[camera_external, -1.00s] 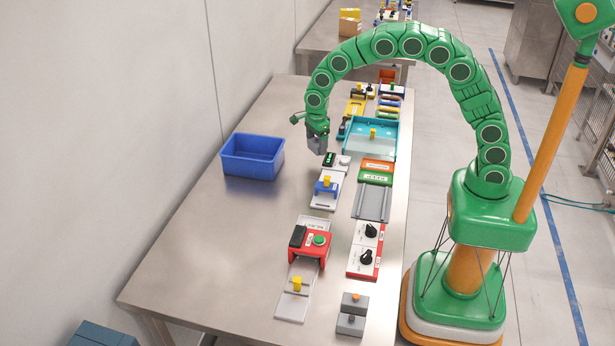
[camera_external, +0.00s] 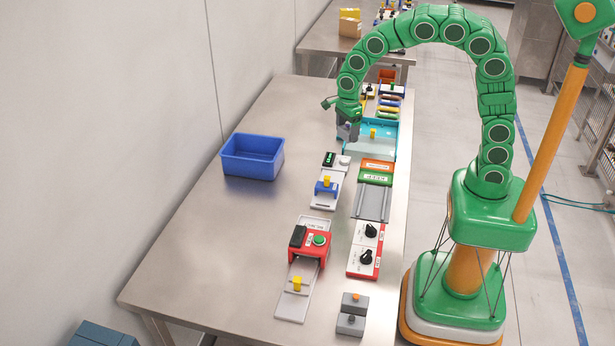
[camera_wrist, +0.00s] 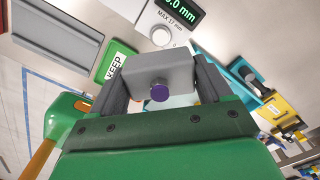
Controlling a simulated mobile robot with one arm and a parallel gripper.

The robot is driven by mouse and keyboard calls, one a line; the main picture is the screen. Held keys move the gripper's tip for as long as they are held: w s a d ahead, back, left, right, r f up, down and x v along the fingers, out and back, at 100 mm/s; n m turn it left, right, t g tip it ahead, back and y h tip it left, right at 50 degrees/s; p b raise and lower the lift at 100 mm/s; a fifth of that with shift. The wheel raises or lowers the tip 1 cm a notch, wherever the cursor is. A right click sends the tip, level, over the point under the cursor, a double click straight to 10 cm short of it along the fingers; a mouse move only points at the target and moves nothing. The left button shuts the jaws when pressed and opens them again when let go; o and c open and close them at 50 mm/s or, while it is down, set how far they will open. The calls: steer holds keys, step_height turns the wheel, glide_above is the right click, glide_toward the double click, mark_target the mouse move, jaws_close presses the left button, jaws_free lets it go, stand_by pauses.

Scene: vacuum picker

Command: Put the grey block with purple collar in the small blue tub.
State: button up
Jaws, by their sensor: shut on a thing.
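My gripper (camera_external: 348,131) is shut on the grey block with purple collar (camera_wrist: 160,68). In the wrist view the block lies between the two dark fingers, with its purple round part facing the camera. In the external view my gripper is over the table, by the left side of a teal tray (camera_external: 362,153); the block is small there and hard to tell from the fingers. The blue tub (camera_external: 248,168) stands on the left part of the table, near the wall, open on top. It is to the left of my gripper and apart from it.
A small device with a digital display (camera_external: 329,159) and a blue fixture with a yellow part (camera_external: 326,187) stand in front of my gripper. A red device with a green button (camera_external: 319,240) is nearer. The steel table (camera_external: 225,235) is bare around the tub.

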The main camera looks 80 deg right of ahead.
steer(key=shift+s+r, duration=0.1)
steer(key=shift+s, duration=0.3)
steer(key=w+a+r+n, duration=0.1)
steer(key=w+a+n, duration=0.15)
steer(key=w, duration=0.65)
steer(key=w+a+n, duration=0.2)
steer(key=w+a, duration=0.1)
steer(key=w, duration=0.6)
steer(key=n, duration=0.5)
glide_toward(261, 158)
steer(key=shift+s+a+r, duration=1.05)
steer(key=shift+a+r, duration=0.9)
steer(key=shift+a, duration=0.5)
steer(key=shift+m, duration=0.25)
steer(key=shift+f, duration=5)
steer(key=shift+f, duration=0.15)
steer(key=o, duration=1.1)
